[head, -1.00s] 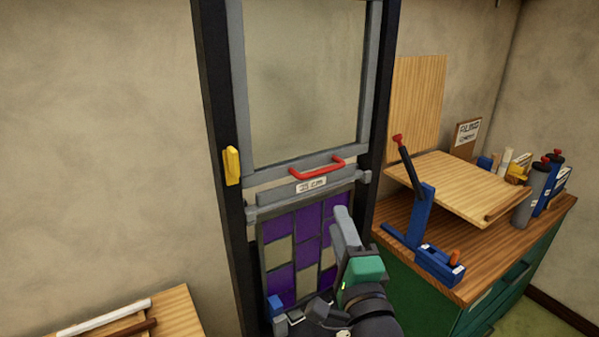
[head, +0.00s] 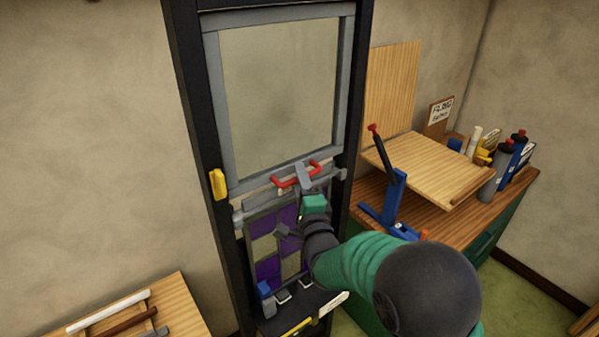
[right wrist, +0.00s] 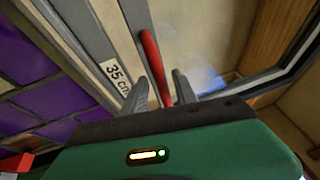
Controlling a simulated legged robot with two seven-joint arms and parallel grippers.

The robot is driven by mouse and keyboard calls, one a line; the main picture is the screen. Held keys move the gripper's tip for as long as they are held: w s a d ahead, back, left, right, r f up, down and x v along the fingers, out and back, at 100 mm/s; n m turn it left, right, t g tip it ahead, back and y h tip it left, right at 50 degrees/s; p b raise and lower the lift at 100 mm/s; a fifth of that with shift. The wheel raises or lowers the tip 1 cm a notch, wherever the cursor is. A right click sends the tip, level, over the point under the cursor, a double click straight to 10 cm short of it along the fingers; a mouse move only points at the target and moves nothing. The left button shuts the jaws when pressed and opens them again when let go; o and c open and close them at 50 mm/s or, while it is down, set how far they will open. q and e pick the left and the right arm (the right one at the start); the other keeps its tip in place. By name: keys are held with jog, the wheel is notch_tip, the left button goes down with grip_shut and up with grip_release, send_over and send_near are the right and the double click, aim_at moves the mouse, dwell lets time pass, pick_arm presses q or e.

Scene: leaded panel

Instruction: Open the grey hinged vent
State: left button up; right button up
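The grey hinged vent (head: 280,90) is a grey frame around a pale pane in the upper part of a dark upright frame. It looks shut. A red bar handle (head: 287,183) sits on its bottom rail and also shows in the right wrist view (right wrist: 151,60). My right gripper (head: 302,172) is at the handle, its grey fingers over the handle's right part. In the right wrist view my gripper (right wrist: 158,86) is open, with the handle's end between the fingers and gaps beside it. My left gripper is out of view.
A purple and clear leaded panel (head: 266,222) stands below the vent. A yellow catch (head: 218,184) is on the left post. A bench (head: 485,215) with a blue clamp tool (head: 395,195) and bottles stands right. A wooden table (head: 180,300) with rods is at lower left.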

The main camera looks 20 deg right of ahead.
jog(key=shift+r, duration=0.1)
jog(key=shift+c, duration=0.5)
grip_shut()
jog(key=shift+s+f, duration=0.1)
jog(key=shift+f, duration=0.2)
dwell(0.5)
